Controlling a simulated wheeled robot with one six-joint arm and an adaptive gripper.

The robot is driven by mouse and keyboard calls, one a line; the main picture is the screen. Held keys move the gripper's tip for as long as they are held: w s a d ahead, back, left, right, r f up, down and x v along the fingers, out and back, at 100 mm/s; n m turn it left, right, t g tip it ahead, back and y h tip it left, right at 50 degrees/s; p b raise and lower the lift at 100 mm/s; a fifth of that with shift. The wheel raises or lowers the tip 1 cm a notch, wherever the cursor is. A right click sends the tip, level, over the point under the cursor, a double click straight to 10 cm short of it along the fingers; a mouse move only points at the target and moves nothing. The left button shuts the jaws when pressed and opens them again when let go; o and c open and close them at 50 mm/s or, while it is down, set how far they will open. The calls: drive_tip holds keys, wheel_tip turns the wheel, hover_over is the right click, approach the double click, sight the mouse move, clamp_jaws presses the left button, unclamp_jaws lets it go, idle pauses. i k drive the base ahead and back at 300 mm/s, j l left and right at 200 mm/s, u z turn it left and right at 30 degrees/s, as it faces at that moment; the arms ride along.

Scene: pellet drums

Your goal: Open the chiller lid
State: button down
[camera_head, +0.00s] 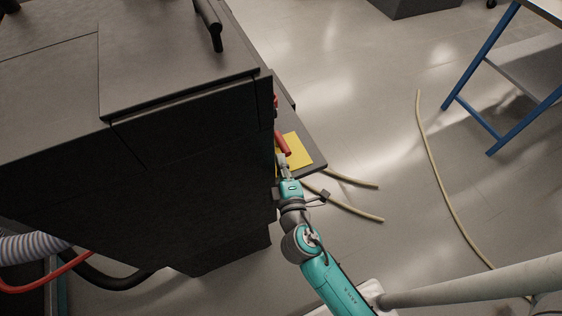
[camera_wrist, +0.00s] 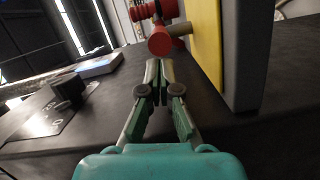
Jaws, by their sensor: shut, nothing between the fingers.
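The large black cabinet (camera_head: 150,195) fills the left of the head view and looks like the chiller. A flat dark lid (camera_head: 165,75) lies shut on its top, with a black bar handle (camera_head: 210,25) at the far side. My gripper (camera_head: 283,159) is beside the cabinet's right side, well away from that bar handle. In the wrist view my gripper's fingertips (camera_wrist: 159,68) are together and empty. They are just below the end of a red handle (camera_wrist: 160,41); whether they touch it I cannot tell.
A yellow panel (camera_head: 296,150) sits by the red handle. The wrist view shows a black knob (camera_wrist: 67,89) on a dark surface. Pale hoses (camera_head: 435,165) lie on the floor. A blue-framed table (camera_head: 483,55) stands at right. The floor between is mostly clear.

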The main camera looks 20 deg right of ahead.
sight(146, 57)
drive_tip(key=l+u, duration=0.25)
drive_tip(key=l, duration=0.35)
drive_tip(key=i+l+u, duration=0.1)
drive_tip(key=l, duration=0.65)
drive_tip(key=k+l, duration=0.1)
drive_tip(key=l, duration=0.15)
drive_tip(key=k+l, duration=0.1)
drive_tip(key=l, duration=0.15)
